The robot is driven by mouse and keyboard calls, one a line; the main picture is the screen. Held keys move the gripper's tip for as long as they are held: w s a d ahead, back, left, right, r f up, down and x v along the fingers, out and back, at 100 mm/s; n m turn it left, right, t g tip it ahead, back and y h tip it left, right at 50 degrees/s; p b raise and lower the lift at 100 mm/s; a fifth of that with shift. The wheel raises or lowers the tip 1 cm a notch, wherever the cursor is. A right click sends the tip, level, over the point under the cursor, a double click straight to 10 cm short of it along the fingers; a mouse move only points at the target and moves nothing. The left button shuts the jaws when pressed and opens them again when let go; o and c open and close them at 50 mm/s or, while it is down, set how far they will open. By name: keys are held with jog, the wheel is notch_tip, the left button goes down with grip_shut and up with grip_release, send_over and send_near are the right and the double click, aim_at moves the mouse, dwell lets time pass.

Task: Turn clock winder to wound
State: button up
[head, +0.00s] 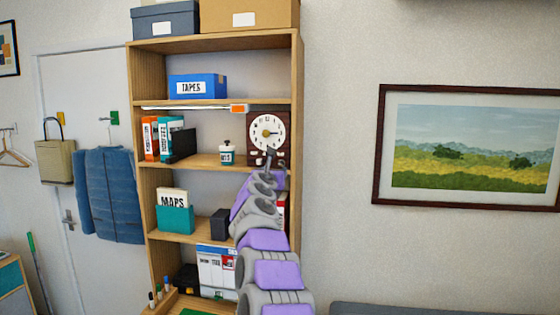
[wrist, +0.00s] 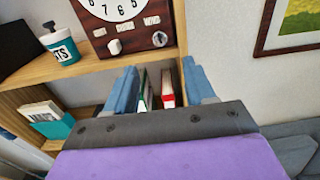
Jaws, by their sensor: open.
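The clock (head: 267,132) is a dark brown box with a white dial on the shelf unit's middle level, at the right. Its lower face shows at the top of the wrist view (wrist: 135,30), with small white labels too blurred to read for sure. Below the labels are a pale blocky knob (wrist: 114,46) and a round silver fitting (wrist: 160,39); I cannot tell for certain which is the winder or how it is set. My gripper (wrist: 160,88) is open and empty, its blue fingers apart below the clock's lower edge. In the head view my gripper (head: 270,160) partly covers the clock's bottom.
The wooden shelf (head: 215,160) also holds a small labelled jar (head: 227,153) left of the clock. Red and green binders (wrist: 166,88) stand on the level below, seen between my fingers. The shelf's right side panel (head: 297,140) is close. A framed picture (head: 470,147) hangs right.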

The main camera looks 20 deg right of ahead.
aim_at(281, 164)
jog(key=p+x, duration=0.3)
jog(key=p, duration=0.1)
jog(key=p+x, duration=0.3)
jog(key=x, duration=0.1)
jog(key=shift+r+p, duration=0.25)
jog(key=shift+p, duration=0.15)
jog(key=shift+w+d+f+p, duration=0.1)
jog(key=shift+w+d+p, duration=0.25)
jog(key=shift+w+p, duration=0.35)
jog(key=w+p, duration=0.1)
jog(key=p, duration=0.3)
jog(key=shift+d, duration=0.4)
jog(key=shift+w+d+f+p, duration=0.15)
jog(key=shift+w+d+p, duration=0.25)
jog(key=shift+p, duration=0.7)
jog(key=shift+w+a, duration=0.1)
jog(key=shift+c, duration=0.3)
grip_shut()
